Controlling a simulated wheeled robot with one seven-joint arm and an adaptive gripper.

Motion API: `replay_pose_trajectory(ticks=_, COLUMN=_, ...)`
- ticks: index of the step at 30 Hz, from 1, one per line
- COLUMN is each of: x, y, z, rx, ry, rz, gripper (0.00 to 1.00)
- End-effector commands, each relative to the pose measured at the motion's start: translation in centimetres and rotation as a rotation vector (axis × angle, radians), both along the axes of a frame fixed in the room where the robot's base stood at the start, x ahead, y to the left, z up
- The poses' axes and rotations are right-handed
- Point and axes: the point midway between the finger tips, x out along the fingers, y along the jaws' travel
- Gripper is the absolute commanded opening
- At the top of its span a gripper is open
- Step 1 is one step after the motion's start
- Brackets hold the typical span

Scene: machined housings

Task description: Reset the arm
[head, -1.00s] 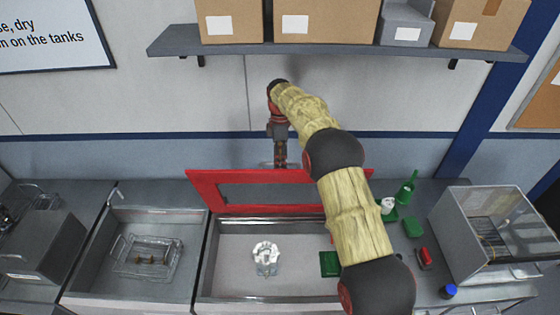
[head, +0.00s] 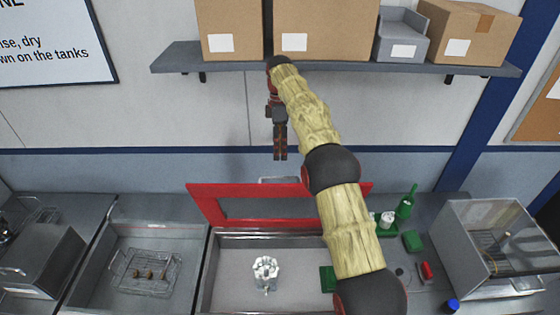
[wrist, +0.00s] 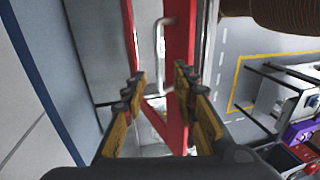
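My arm reaches up and away over the work counter in the head view. My gripper (head: 280,157) hangs fingers down in front of the wall, above the red frame lid (head: 206,204) and apart from it. In the wrist view my gripper (wrist: 160,92) has its two fingers well apart with nothing held between them. The red lid (wrist: 176,45) and its pale handle (wrist: 160,50) show beyond the fingers. The handle (head: 278,180) also shows at the lid's top edge in the head view, below the fingertips.
The wall shelf (head: 225,64) with boxes is close above my gripper. The red lid stands raised behind an open basin (head: 225,300) holding a white, clustered part (head: 265,272). A wire basket (head: 150,270) sits in the left basin. A clear-sided box (head: 485,245) stands right.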

Motion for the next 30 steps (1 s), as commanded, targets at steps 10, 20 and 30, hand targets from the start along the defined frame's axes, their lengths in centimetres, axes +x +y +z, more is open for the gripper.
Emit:
replay_pose_trajectory(ticks=10, x=0.1, y=0.0, z=0.9, rx=0.0, ry=0.0, rz=0.0, gripper=0.28)
replay_pose_trajectory(ticks=20, x=0.0, y=-0.2, z=1.0, rx=-0.001, ry=-0.006, rz=-0.01, gripper=0.28)
replay_pose_trajectory(ticks=30, x=-2.7, y=-2.5, z=3.1, rx=-0.018, ry=-0.086, rz=-0.191, gripper=0.28)
